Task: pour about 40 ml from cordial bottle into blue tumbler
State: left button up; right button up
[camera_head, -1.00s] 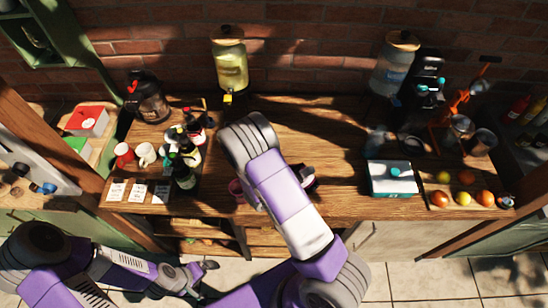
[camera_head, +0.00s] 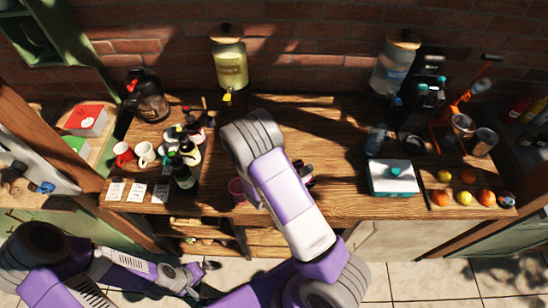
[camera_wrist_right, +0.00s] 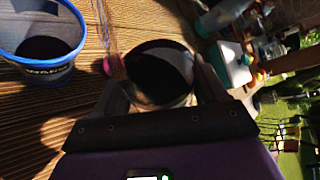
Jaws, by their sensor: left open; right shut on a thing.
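The blue tumbler (camera_wrist_right: 72,50) is at the upper left of the right wrist view, with a dark inside; the head view does not clearly show it. My right gripper (camera_wrist_right: 160,88) is shut on a round, dark and pale thing, apparently the cordial bottle (camera_wrist_right: 162,72), to the right of the tumbler. The bottle's mouth and any liquid stream cannot be made out. In the head view my right arm mostly covers this spot; a dark piece (camera_head: 306,175) shows beside the arm. My left gripper (camera_head: 206,278) is open and empty, low in front of the table.
A pink cup (camera_head: 237,190) stands by the front edge left of my right arm. Dark bottles (camera_head: 184,175), a red mug (camera_head: 123,153) and a white mug (camera_head: 145,153) are at left. A white box (camera_head: 392,180) and several fruits stand at right. The middle back is fairly clear.

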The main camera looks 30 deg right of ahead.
aim_at(293, 161)
jog(key=r, duration=0.2)
jog(key=w+r+m+t+p, duration=0.1)
jog(key=shift+a+r+y, duration=0.2)
jog(key=shift+r+y, duration=0.1)
jog(key=shift+r, duration=0.05)
jog(key=f+m+b, duration=0.1)
jog(key=f+b, duration=0.1)
jog(key=b, duration=0.1)
jog(key=shift+w+f+t+b, duration=0.15)
jog(key=shift+w+t+b, duration=0.05)
jog(key=shift+t+b, duration=0.2)
jog(key=shift+w+r+m+t, duration=0.1)
jog(key=shift+r+m+t, duration=0.2)
jog(key=shift+r+m, duration=0.15)
jog(key=shift+r+y+b, duration=0.3)
jog(key=shift+r+b, duration=0.05)
jog(key=shift+r, duration=0.05)
jog(key=m+t+b, duration=0.1)
jog(key=b, duration=0.1)
jog(key=w+m+t+b, duration=0.1)
jog(key=b, duration=0.2)
jog(key=shift+a, duration=0.1)
jog(key=shift+w+r+m+t+b, duration=0.15)
jog(key=shift+m+t+b, duration=0.3)
jog(key=shift+b, duration=0.55)
